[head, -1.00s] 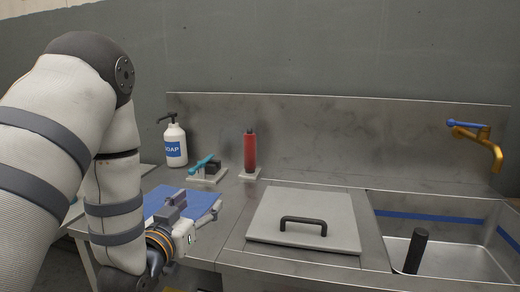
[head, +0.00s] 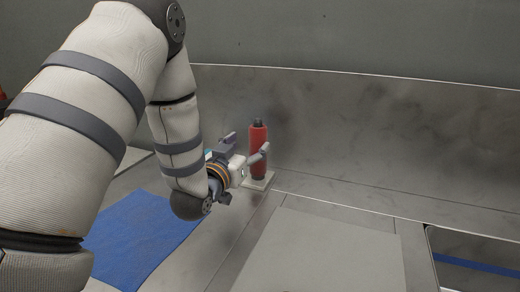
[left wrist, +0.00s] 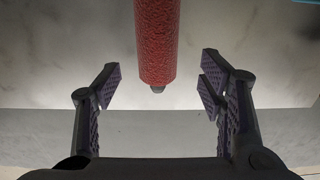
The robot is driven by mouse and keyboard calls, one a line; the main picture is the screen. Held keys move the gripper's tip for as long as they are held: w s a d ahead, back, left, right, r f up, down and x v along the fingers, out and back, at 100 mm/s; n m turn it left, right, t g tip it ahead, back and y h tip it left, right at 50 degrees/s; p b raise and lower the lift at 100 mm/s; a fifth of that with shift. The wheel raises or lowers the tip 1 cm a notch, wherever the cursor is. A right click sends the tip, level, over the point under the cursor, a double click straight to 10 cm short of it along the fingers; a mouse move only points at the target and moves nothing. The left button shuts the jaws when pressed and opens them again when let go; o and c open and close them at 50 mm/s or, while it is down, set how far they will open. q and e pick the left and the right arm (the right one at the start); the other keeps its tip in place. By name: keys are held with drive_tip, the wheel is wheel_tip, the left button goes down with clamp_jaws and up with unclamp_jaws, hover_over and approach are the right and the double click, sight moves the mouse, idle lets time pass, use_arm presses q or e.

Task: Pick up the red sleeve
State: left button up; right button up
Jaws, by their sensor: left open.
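The red sleeve (head: 259,150) stands upright on a small pale base (head: 262,182) near the steel back wall. It has a dark tip at its top. My left gripper (head: 247,146) is open at the sleeve, with one finger to its left and the other showing in front of its right side. In the left wrist view the red sleeve (left wrist: 157,40) hangs down from the top edge, centred between the two spread fingers (left wrist: 160,88), with clear gaps on both sides. Its dark tip points toward the palm. My right gripper is not in view.
A blue mat (head: 140,240) lies on the counter at left, below my arm. A flat grey panel (head: 320,250) covers the front middle. The sink (head: 470,265) opens at the lower right. The steel back wall (head: 390,130) stands close behind the sleeve.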

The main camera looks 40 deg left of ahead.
sight(255, 142)
use_arm(q)
drive_tip(key=x, duration=0.5)
drive_tip(key=shift+w+f+b, duration=0.35)
drive_tip(key=shift+w+b, duration=0.05)
drive_tip(key=shift+w+r, duration=0.15)
drive_tip(key=shift+w, duration=0.15)
drive_tip(key=c, duration=1.3)
drive_tip(key=shift+o, duration=0.2)
